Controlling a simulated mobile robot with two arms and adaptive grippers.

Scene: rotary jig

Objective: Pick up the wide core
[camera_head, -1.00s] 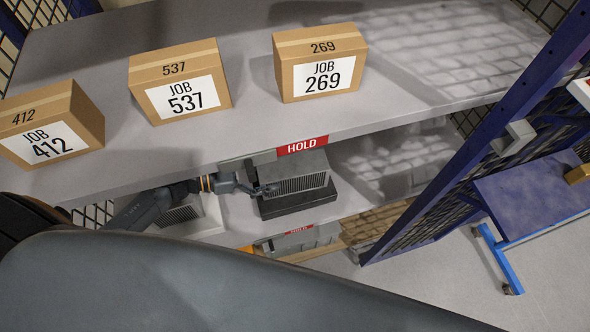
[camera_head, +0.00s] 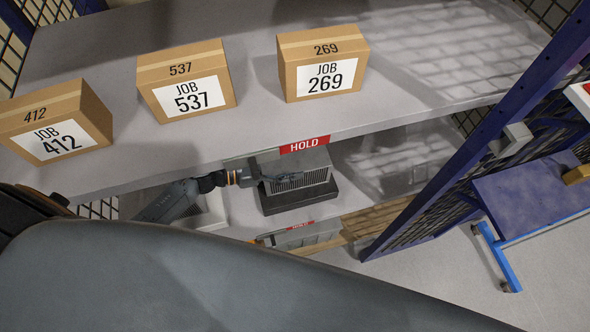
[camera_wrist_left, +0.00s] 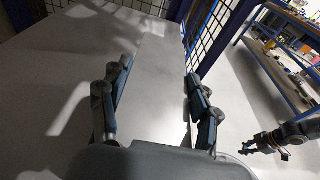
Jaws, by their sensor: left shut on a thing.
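The wide core is a grey block with a finned front (camera_head: 316,164), on the middle shelf under the red HOLD label, on a dark base (camera_head: 300,197). My left gripper (camera_head: 284,178) reaches in from the left, one finger lying along the finned front. In the left wrist view the fingers (camera_wrist_left: 160,98) are shut on the core's sides, its plain pale top (camera_wrist_left: 158,70) between them. I cannot tell whether it is lifted off the base. My right gripper (camera_wrist_left: 264,146) shows small at the lower right of the wrist view, away from the core; its jaws are unclear.
Cartons 412 (camera_head: 56,122), 537 (camera_head: 187,82) and 269 (camera_head: 323,64) stand on the upper shelf, whose edge overhangs the core. A blue post (camera_head: 470,135) stands right. Shelf right of the core is clear.

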